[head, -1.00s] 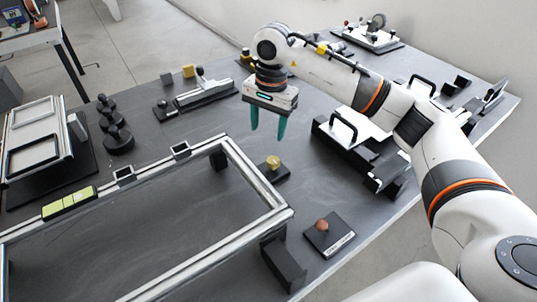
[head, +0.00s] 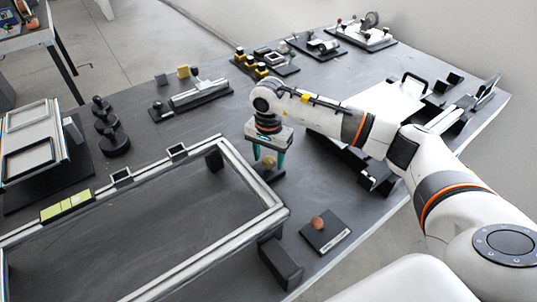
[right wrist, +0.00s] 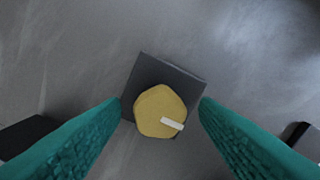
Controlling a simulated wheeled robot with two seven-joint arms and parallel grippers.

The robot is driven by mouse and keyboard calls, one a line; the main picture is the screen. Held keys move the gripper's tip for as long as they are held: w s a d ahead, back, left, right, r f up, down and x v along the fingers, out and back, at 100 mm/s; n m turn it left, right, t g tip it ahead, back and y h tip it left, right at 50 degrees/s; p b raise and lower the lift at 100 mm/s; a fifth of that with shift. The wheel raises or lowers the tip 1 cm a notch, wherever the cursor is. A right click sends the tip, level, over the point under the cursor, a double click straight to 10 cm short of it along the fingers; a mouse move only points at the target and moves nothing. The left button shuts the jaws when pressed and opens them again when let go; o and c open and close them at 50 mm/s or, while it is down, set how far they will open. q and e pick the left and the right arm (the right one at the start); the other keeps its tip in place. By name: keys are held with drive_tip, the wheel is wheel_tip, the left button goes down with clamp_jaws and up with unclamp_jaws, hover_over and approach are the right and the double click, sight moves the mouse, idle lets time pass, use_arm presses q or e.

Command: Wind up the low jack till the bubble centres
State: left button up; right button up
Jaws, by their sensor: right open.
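A yellow knob (head: 269,161) stands on a small dark square base (head: 273,176) beside the right rail of the silver frame (head: 245,168). My right gripper (head: 267,164) is over this knob, pointing down, with teal fingers apart. In the right wrist view the yellow knob (right wrist: 158,111) with a white mark lies between the open fingers, with a gap on both sides. A yellow-green level vial (head: 67,204) lies on the frame's left far rail; its bubble is too small to judge. My left gripper is out of view.
An orange knob (head: 318,223) on a dark labelled plate (head: 327,238) and a black block (head: 281,263) sit near the table's front right. Black round weights (head: 112,138) stand at the left. A white panel with a black handle (head: 415,84) lies right of my arm.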

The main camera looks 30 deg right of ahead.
drive_tip(key=shift+c, duration=0.4)
drive_tip(key=c, duration=0.9)
drive_tip(key=shift+m, duration=0.3)
drive_tip(key=m+b, duration=0.1)
drive_tip(key=m, duration=0.2)
drive_tip(key=shift+m+b, duration=0.3)
drive_tip(key=m+b, duration=0.1)
drive_tip(key=m, duration=0.3)
drive_tip(key=shift+m, duration=0.3)
drive_tip(key=m, duration=0.4)
drive_tip(key=shift+b, duration=0.3)
drive_tip(key=shift+r+m, duration=0.1)
drive_tip(key=shift+m, duration=2.4)
